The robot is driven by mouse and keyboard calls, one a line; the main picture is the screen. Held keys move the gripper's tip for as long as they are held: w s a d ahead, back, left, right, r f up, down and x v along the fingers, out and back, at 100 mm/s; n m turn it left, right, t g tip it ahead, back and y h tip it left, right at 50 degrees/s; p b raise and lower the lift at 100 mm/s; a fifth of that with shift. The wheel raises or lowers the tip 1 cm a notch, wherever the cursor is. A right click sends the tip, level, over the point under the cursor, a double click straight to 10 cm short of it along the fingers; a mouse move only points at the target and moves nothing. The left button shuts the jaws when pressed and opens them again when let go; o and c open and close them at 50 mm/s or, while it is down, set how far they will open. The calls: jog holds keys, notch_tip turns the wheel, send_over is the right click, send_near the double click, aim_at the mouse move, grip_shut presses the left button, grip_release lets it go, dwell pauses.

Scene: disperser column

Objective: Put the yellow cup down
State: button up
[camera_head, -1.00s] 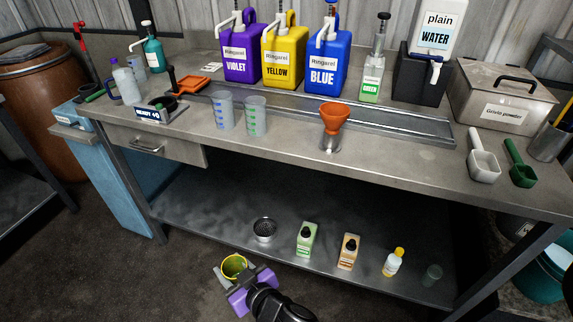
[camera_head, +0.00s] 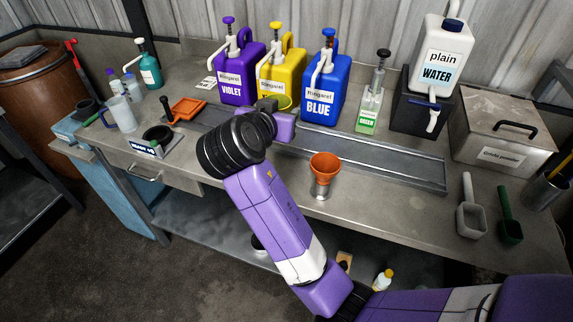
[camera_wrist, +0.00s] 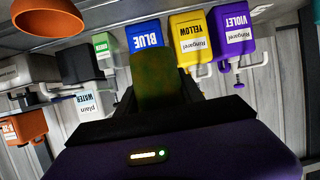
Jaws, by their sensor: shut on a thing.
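The yellow cup shows in the head view only as a yellow-green rim (camera_head: 284,102), just in front of the yellow jug (camera_head: 283,72). My gripper (camera_head: 270,104) is shut on it, and my arm hides most of the cup. In the wrist view the cup (camera_wrist: 155,75) is a dark olive shape between the fingers of my gripper (camera_wrist: 156,102), in front of the blue and yellow jugs. I cannot tell whether the cup touches the metal tray strip (camera_head: 390,160) or hangs above it.
A violet jug (camera_head: 238,75) and a blue jug (camera_head: 322,92) flank the yellow one. An orange funnel (camera_head: 325,166) on a stand is to the right of my gripper. A green bottle (camera_head: 368,112) stands farther right. The bench front (camera_head: 405,200) has bare room right of the funnel.

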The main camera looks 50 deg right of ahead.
aim_at(288, 175)
jog(key=shift+s+d+r+g, duration=0.15)
jog(key=shift+d+r, duration=0.15)
jog(key=shift+r, duration=0.2)
jog(key=shift+s+d+r+g, duration=0.15)
jog(key=shift+d+r, duration=0.1)
jog(key=shift+r, duration=0.2)
jog(key=shift+d+m, duration=0.2)
jog(key=shift+m, duration=0.1)
notch_tip(288, 175, down, 20)
jog(key=shift+s+r+p, duration=0.1)
jog(key=shift+r+p, duration=0.05)
jog(key=shift+p, duration=1.05)
jog(key=o, duration=1.3)
